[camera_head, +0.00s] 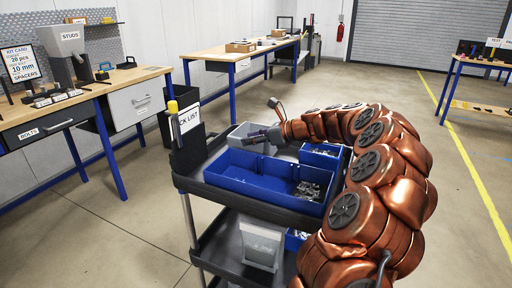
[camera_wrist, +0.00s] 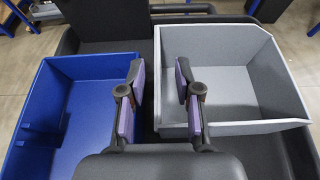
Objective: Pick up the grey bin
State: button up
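A grey bin (camera_head: 240,135), open at the top and empty, stands on the upper shelf of the black cart (camera_head: 192,160). In the wrist view the grey bin (camera_wrist: 245,72) fills the right side. My gripper (camera_head: 252,138) is over the near side of the bin in the head view. In the wrist view my gripper (camera_wrist: 161,82) is open and empty. Its right finger overlaps the bin's interior and its left finger is outside, with the bin's left wall between them in the picture. I cannot tell its height above the rim.
A blue divided bin (camera_head: 250,180) with metal parts on its right side stands in front, and a smaller blue bin (camera_head: 320,155) is to the right. Another grey bin (camera_head: 262,240) is on the lower shelf.

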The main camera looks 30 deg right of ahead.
jog(key=x, duration=0.2)
jog(key=shift+w+a+f, duration=0.15)
jog(key=shift+w+a, duration=0.1)
grip_shut()
dwell(0.6)
